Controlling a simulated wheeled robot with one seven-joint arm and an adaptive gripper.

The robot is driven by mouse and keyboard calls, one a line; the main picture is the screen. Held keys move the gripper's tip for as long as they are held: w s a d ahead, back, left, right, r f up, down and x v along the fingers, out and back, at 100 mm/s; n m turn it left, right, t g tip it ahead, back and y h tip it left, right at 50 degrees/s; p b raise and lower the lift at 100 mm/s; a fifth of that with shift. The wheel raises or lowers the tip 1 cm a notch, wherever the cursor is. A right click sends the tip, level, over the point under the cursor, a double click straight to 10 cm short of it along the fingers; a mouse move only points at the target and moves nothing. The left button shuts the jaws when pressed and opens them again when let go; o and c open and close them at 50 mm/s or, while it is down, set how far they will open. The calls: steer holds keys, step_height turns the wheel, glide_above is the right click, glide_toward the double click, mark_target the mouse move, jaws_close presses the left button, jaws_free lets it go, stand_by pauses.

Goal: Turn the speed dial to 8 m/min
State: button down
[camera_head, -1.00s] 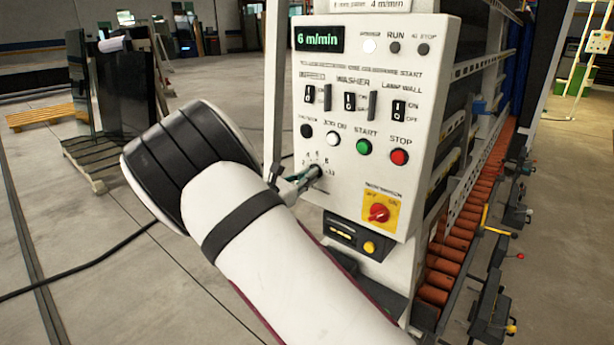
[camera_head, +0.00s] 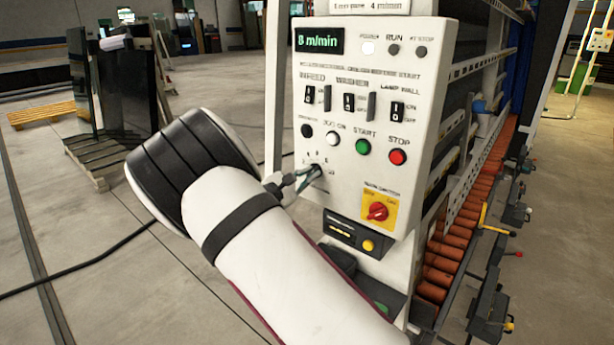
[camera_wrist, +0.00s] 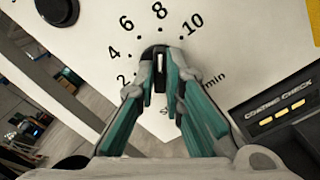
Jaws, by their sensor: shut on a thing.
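The black speed dial (camera_wrist: 160,62) sits on the white washer panel (camera_head: 345,210), inside a printed arc of numbers from 2 to 10. My gripper (camera_wrist: 161,68) is shut on the dial, with one teal-padded finger on each side. In the wrist view the dial's light pointer mark is upright, toward the printed 8 (camera_wrist: 159,11). The display (camera_head: 319,41) on the panel reads "8 m/min". In the head view my gripper (camera_head: 312,174) reaches the dial from the left, and the fingers partly cover the dial.
Above the dial are a white button (camera_head: 332,138), a green START button (camera_head: 362,147) and a red STOP button (camera_head: 398,157). A red rotary switch on a yellow plate (camera_head: 377,211) is below right. Orange rollers (camera_head: 462,235) run along the right.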

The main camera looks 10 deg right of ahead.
steer(key=shift+f, duration=0.1)
steer(key=c, duration=1.7)
jaws_free()
steer(key=v, duration=1.2)
steer(key=s+d+r+m+g+y, duration=0.3)
steer(key=s+d+m+g, duration=0.15)
steer(key=s+d, duration=0.25)
steer(key=s+d+r+m+g+y, duration=0.2)
steer(key=s+d+m+g, duration=0.25)
steer(key=s+d, duration=0.3)
steer(key=s+a+r+m+t+y, duration=0.1)
steer(key=s+r+m+y, duration=0.1)
steer(key=s, duration=0.5)
steer(key=s+a+r+m+t+y, duration=0.1)
steer(key=s+a+r+m+y, duration=0.1)
steer(key=s, duration=0.6)
steer(key=s+a+r+m+t+y, duration=0.1)
steer(key=s+r+m+t+y, duration=0.1)
steer(key=s, duration=0.6)
steer(key=shift+a+r+m+y, duration=0.15)
steer(key=shift+r+m+y, duration=0.15)
steer(key=shift+m+y, duration=0.45)
steer(key=shift+a+r+m+y, duration=0.15)
steer(key=shift+r+m+y, duration=0.15)
steer(key=shift+y, duration=0.75)
